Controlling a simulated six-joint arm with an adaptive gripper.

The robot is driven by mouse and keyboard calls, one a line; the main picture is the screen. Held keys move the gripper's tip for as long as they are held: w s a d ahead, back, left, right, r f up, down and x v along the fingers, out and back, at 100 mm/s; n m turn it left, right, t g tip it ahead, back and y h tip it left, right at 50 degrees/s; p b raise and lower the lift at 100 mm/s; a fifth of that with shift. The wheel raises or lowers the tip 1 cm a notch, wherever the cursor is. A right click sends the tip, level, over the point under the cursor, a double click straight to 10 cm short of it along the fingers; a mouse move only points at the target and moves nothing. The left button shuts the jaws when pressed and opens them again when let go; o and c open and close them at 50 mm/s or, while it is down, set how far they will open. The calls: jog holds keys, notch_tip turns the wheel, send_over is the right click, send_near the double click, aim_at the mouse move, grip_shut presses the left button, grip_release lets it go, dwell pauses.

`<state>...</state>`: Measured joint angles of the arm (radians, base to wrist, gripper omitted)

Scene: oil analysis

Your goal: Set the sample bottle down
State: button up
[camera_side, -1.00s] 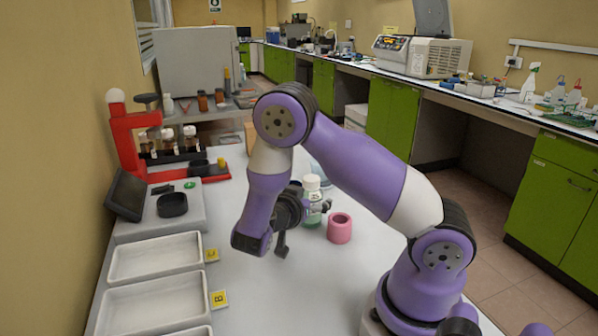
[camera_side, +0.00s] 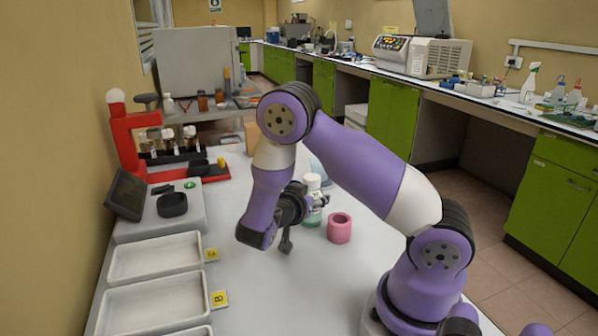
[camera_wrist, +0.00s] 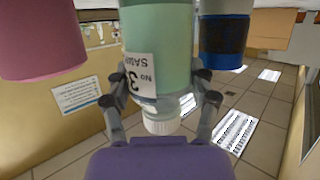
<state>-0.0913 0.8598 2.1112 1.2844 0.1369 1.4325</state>
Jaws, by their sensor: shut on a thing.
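The sample bottle (camera_side: 313,198) has a white cap and green liquid and stands upright just left of a pink ring-shaped holder (camera_side: 339,228). In the wrist view the bottle (camera_wrist: 158,45) appears upside down, with a white label reading "No 3". My gripper (camera_side: 316,204) is shut on the bottle, with one finger on each side of it. The same grip shows in the wrist view (camera_wrist: 163,92). The bottle's base is partly hidden, and I cannot tell whether it touches the white bench (camera_side: 270,300). The pink holder (camera_wrist: 38,40) is also in the wrist view, apart from the bottle.
White trays (camera_side: 155,259) with yellow letter tags lie at the left. A grey scale (camera_side: 172,205) and a red stand (camera_side: 130,140) with several bottles are behind them. A blue-and-black object (camera_wrist: 223,38) is beside the bottle in the wrist view. Bench front is clear.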

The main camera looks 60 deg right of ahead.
notch_tip(320, 180, up, 16)
jog(key=w+a+n+t+y, duration=0.45)
jog(key=w+n+t, duration=0.25)
jog(key=w, duration=0.2)
jog(key=w+a+n+t+y, duration=0.4)
jog(key=w+n+t+y, duration=0.1)
jog(key=w+n+t, duration=0.25)
jog(key=shift+m+g+h, duration=0.35)
jog(key=shift+m+g, duration=0.2)
jog(key=shift+w+d+f, duration=0.15)
jog(key=shift+d+f, duration=1.85)
jog(key=shift+f, duration=0.65)
jog(key=shift+w+d+f, duration=0.15)
jog(key=shift+d+f, duration=1.8)
jog(key=shift+f, duration=0.65)
jog(key=shift+w+d+f, duration=0.15)
jog(key=shift+d+f, duration=1.85)
jog(key=shift+f, duration=0.65)
jog(key=shift+f, duration=0.15)
jog(key=o, duration=1.4)
